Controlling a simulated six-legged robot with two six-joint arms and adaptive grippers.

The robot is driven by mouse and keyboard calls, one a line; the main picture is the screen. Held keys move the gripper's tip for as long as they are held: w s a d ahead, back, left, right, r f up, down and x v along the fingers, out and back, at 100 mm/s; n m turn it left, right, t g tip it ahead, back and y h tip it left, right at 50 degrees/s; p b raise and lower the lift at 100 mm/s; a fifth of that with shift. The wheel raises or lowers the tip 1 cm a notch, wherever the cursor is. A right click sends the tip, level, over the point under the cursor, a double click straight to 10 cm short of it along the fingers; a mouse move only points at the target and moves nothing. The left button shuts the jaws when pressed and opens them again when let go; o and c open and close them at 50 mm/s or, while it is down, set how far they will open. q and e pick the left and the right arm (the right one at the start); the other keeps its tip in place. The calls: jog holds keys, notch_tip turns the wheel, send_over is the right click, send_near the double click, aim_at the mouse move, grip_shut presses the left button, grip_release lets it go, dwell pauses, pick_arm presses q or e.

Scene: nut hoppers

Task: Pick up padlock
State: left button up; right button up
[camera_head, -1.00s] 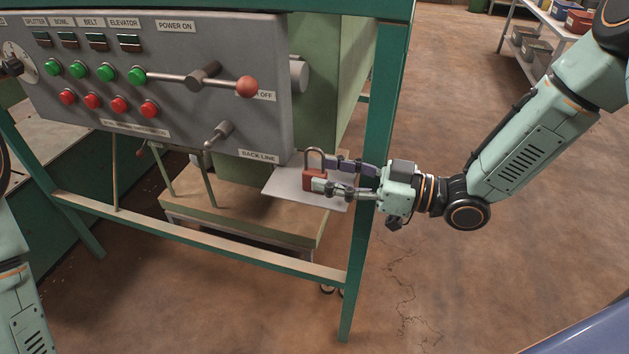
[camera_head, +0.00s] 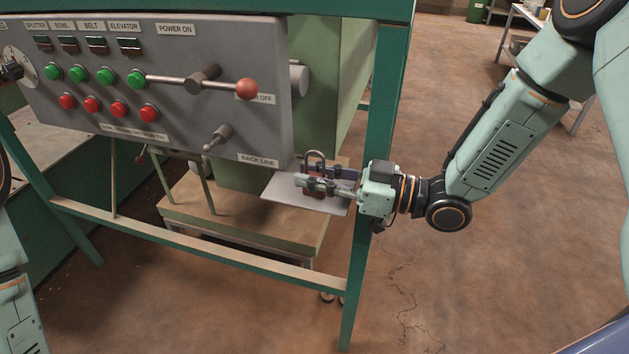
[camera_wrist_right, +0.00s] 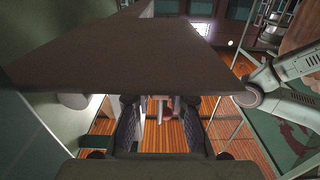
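The padlock (camera_head: 310,168) has a red body and a dark shackle standing up. In the head view it stands on the small grey plate (camera_head: 283,190) below the control panel. My right gripper (camera_head: 312,178) reaches in from the right, one finger in front of the padlock and one behind it. The near finger hides part of the red body. In the right wrist view the fingers are spread, with the padlock (camera_wrist_right: 168,112) between them and gaps showing at the sides, so the gripper looks open. My left gripper is outside the head view; only part of that arm shows.
The grey control panel (camera_head: 230,130) with buttons and a red-knobbed lever (camera_head: 247,89) hangs just above the padlock. A green frame post (camera_head: 380,120) stands close beside my right gripper. Open floor lies to the right.

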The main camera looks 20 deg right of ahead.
aim_at(316, 152)
jog(key=shift+s, duration=0.1)
grip_shut()
jog(key=shift+s+r+p, duration=0.1)
jog(key=shift+r+p, duration=0.2)
jog(key=shift+r, duration=0.1)
notch_tip(316, 152, up, 7)
jog(key=p, duration=0.3)
jog(key=shift+f, duration=0.2)
jog(key=s+d+p, duration=0.2)
jog(key=s+p, duration=0.4)
jog(key=s, duration=0.3)
jog(key=s+d+p, duration=0.1)
jog(key=s+p, duration=0.5)
jog(key=s, duration=0.4)
jog(key=shift+s+d+f, duration=0.15)
jog(key=shift+s+d, duration=0.05)
jog(key=shift+d, duration=0.2)
